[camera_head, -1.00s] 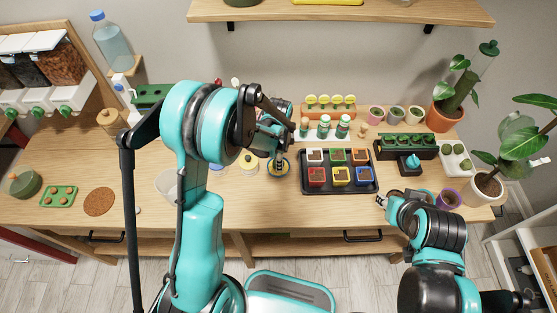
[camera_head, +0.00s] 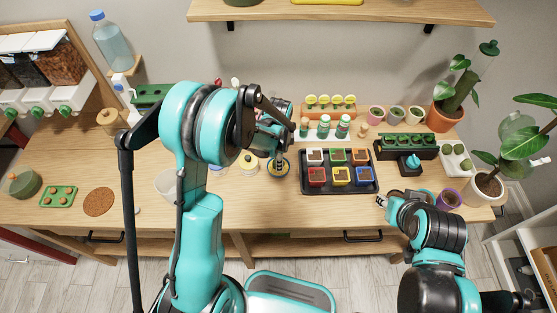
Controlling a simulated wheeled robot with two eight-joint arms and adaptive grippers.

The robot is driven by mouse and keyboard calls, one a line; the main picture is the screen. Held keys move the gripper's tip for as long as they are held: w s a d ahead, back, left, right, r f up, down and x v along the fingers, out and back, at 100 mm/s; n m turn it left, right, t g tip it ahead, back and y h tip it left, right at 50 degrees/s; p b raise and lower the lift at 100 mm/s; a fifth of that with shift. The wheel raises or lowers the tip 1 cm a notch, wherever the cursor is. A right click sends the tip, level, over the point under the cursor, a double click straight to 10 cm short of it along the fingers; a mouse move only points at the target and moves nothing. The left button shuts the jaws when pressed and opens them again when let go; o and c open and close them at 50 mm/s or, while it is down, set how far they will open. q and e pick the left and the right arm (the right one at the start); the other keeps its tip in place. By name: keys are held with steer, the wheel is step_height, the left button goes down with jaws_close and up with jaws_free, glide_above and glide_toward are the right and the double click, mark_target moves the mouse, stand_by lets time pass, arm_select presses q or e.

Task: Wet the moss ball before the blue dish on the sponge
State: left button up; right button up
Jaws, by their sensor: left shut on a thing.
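My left gripper (camera_head: 278,156) points down over a small round dish (camera_head: 287,174) with a yellow inside and a dark bluish rim, left of the black tray. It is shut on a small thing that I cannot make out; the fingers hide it. A pale dish with yellow (camera_head: 249,168) stands just left of it. A bit of blue (camera_head: 221,169), perhaps a blue dish, shows farther left, partly behind my arm. I cannot make out the moss ball. My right gripper (camera_head: 381,201) is near the table's front edge, right of the tray, too small to read.
The black tray (camera_head: 340,189) holds several coloured pots. Bottles (camera_head: 324,127) stand behind it. A black planter (camera_head: 405,147), a purple pot (camera_head: 449,198) and potted plants fill the right. A cork mat (camera_head: 98,202) lies at left. My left arm hides part of the table.

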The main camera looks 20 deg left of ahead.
arm_select(q)
steer(key=shift+r+p, duration=2.15)
steer(key=shift+r, duration=1.35)
